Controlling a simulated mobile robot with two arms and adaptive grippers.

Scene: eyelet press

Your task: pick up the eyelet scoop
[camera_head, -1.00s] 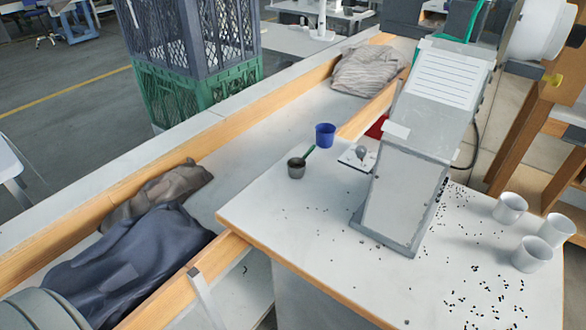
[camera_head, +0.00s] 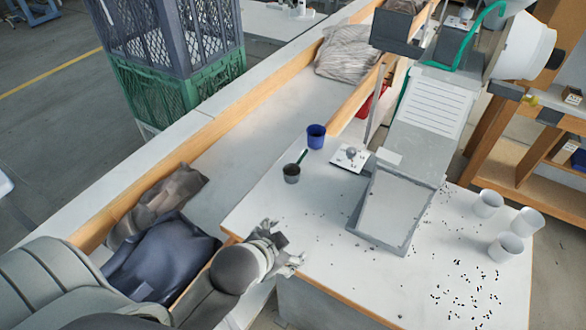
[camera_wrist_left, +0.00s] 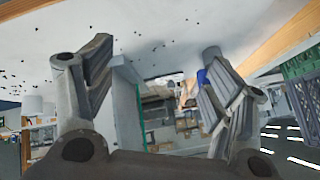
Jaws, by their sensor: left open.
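A green handle (camera_head: 302,156), which looks like the eyelet scoop's, leans out of a small dark grey cup (camera_head: 291,173) near the left edge of the white work table. The scoop's lower end is hidden inside the cup. My left gripper (camera_head: 291,256) is over the table's front left edge, in front of the cup and well apart from it. In the left wrist view its two fingers (camera_wrist_left: 155,72) are spread with nothing between them. My right gripper is in neither view.
A blue cup (camera_head: 316,136) stands behind the grey one. Cloths lie in the wood-edged trough (camera_head: 235,125).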

